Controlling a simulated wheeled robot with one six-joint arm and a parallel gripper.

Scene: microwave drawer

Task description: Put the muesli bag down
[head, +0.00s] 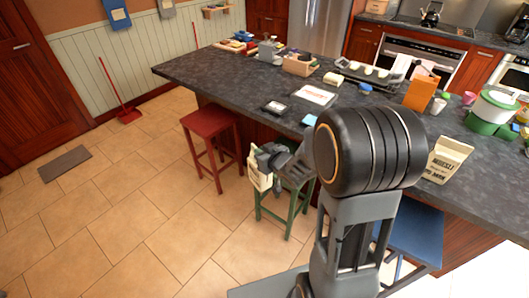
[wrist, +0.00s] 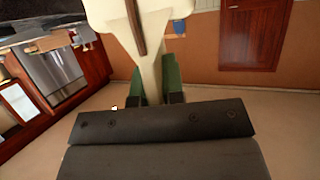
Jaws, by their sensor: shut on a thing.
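The muesli bag (head: 259,172), a cream bag whose print I cannot read from here, is in my gripper (head: 268,160). My gripper is shut on it, out in front of the counter and apart from the floor, with the green stool (head: 286,202) behind or below it. In the wrist view the bag (wrist: 155,72) is pale with a brown stripe and fills the top middle, between the fingers (wrist: 157,97). My wrist hides part of the bag in the head view.
The dark counter (head: 235,75) is crowded at its right, with another cream bag (head: 446,160), an orange box (head: 421,92) and a green and white pot (head: 492,108). Its left front is clearer. A red stool (head: 211,122) and a blue stool (head: 419,237) stand along it. Tiled floor is open at left.

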